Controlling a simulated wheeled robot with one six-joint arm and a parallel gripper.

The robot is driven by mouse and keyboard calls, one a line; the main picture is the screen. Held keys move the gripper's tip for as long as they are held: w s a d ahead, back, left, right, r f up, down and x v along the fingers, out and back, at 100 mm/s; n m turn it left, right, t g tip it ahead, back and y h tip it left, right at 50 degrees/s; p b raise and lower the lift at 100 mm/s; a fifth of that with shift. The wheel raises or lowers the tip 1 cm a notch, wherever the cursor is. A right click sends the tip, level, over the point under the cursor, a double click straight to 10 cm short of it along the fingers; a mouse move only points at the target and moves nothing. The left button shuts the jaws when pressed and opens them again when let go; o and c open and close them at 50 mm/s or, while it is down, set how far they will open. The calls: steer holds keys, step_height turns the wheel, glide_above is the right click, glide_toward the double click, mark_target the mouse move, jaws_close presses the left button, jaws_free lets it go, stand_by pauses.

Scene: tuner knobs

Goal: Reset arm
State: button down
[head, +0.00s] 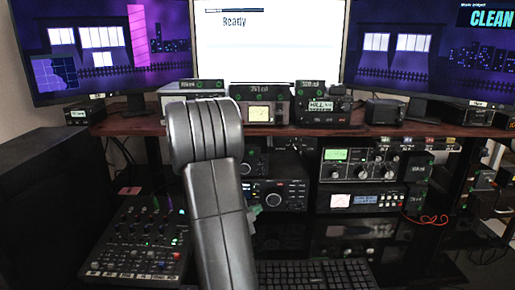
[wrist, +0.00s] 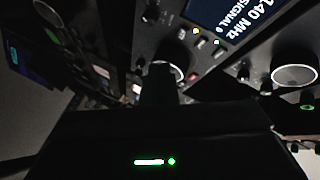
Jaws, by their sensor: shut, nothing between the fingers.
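My arm (head: 213,190) rises through the middle of the head view, a grey link bent at a rounded joint. My gripper is hidden behind it there. In the wrist view my gripper (wrist: 160,84) is a dark shape above a black body with a green light. Its fingers look shut and hold nothing. The finger end overlaps a silver-rimmed knob (wrist: 172,70) on a dark radio panel; I cannot tell whether they touch. A second large knob (wrist: 295,75) is at the right, and a lit display (wrist: 222,18) shows at the top.
A wooden shelf (head: 400,130) carries several small radios below three monitors. More radios (head: 355,165) stand beneath it. A mixer (head: 140,238) is at lower left, a keyboard (head: 315,274) at the bottom, and a red cable (head: 425,218) at right. The space around my arm is crowded.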

steer(key=s+b, duration=0.1)
steer(key=s, duration=0.4)
steer(key=shift+s, duration=0.4)
